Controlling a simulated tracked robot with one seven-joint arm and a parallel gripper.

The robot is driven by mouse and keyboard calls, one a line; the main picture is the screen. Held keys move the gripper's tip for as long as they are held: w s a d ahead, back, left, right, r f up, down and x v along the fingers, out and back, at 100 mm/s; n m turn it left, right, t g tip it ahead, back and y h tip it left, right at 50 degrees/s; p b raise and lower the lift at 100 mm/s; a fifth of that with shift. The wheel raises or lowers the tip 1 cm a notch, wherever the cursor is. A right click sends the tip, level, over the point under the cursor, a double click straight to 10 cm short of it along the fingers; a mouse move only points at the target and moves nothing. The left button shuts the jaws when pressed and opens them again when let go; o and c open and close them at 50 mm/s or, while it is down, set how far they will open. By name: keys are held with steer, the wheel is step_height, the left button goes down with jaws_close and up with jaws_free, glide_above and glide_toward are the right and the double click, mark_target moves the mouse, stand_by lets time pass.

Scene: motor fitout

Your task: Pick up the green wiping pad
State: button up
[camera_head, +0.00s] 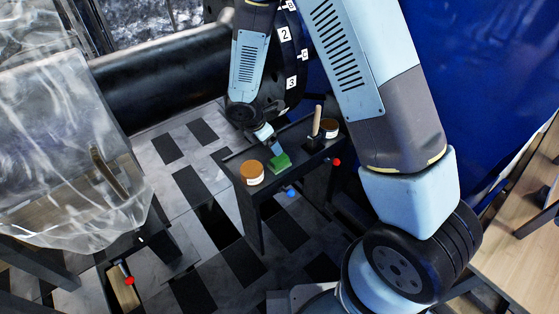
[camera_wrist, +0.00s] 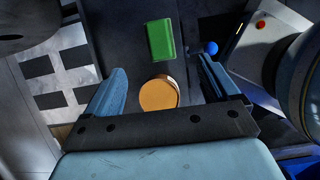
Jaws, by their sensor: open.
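The green wiping pad (camera_head: 279,162) lies flat on a small dark table, beside a jar with an orange-brown lid. In the wrist view the pad (camera_wrist: 160,39) lies beyond my fingertips, roughly midway between their lines. My gripper (camera_head: 269,140) is above the table, close to the pad in the head view. In the wrist view my gripper (camera_wrist: 162,66) is open and empty, with its two blue fingers spread apart. The pad is apart from both fingers in that view. The height of the fingers above the pad is hard to tell.
The orange-lidded jar (camera_head: 251,172) is also between my fingers in the wrist view (camera_wrist: 158,93). The dark table (camera_head: 233,165) also carries an upright wooden handle (camera_head: 317,121) and a second jar (camera_head: 330,128). A blue ball (camera_head: 291,193) and a red one (camera_head: 336,162) show at its near side.

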mark_target(278, 159)
steer(key=x, duration=0.9)
steer(key=shift+a, duration=0.15)
steer(key=shift+x, duration=2.65)
steer(key=shift+s+a, duration=0.1)
steer(key=shift+a, duration=0.05)
steer(key=shift+c, duration=0.2)
steer(key=c, duration=1.1)
steer(key=shift+c, duration=0.2)
